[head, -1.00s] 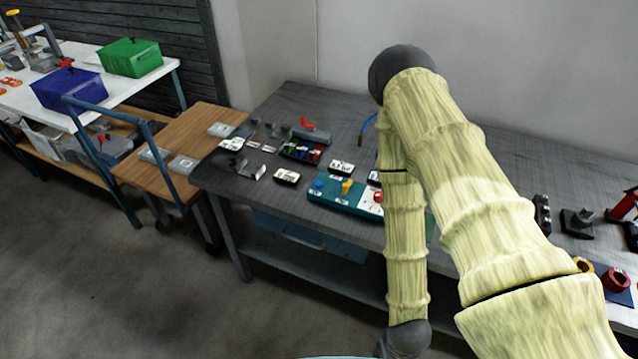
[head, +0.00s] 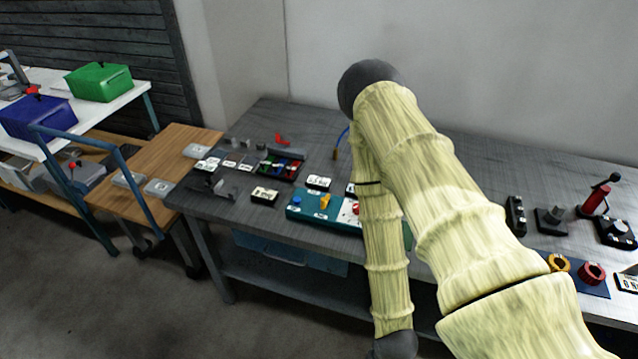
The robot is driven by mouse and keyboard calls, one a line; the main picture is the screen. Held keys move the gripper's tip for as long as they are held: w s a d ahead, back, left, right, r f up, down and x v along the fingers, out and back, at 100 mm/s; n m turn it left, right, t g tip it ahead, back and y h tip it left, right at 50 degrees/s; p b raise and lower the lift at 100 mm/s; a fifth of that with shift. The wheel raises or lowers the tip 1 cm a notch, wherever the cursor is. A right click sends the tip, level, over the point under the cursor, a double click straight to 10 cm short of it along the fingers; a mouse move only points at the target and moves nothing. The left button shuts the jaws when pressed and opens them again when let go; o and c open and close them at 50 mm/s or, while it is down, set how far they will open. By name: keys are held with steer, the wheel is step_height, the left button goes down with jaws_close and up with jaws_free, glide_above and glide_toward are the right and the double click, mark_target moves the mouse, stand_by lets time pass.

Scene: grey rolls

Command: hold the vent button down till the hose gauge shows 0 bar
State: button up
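A teal panel (head: 338,214) lies near the front edge of the dark bench. It carries a blue knob or button (head: 296,200), a yellow handle (head: 325,201) and a red button (head: 356,208) on a white plate. Which of these is the vent button cannot be read. A blue hose (head: 344,136) with a brass-coloured end lies behind, partly hidden by my arm. No gauge reading is legible. My pale yellow arm crosses in front of the panel's right part and hides it. My gripper is out of the frame.
The dark bench (head: 440,165) has clear space at the back. Several small parts and a compartmented tray (head: 279,168) lie left of the panel. A red lever device (head: 594,201) and red and orange rings stand right. A wooden-topped cart (head: 172,150) adjoins the left end.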

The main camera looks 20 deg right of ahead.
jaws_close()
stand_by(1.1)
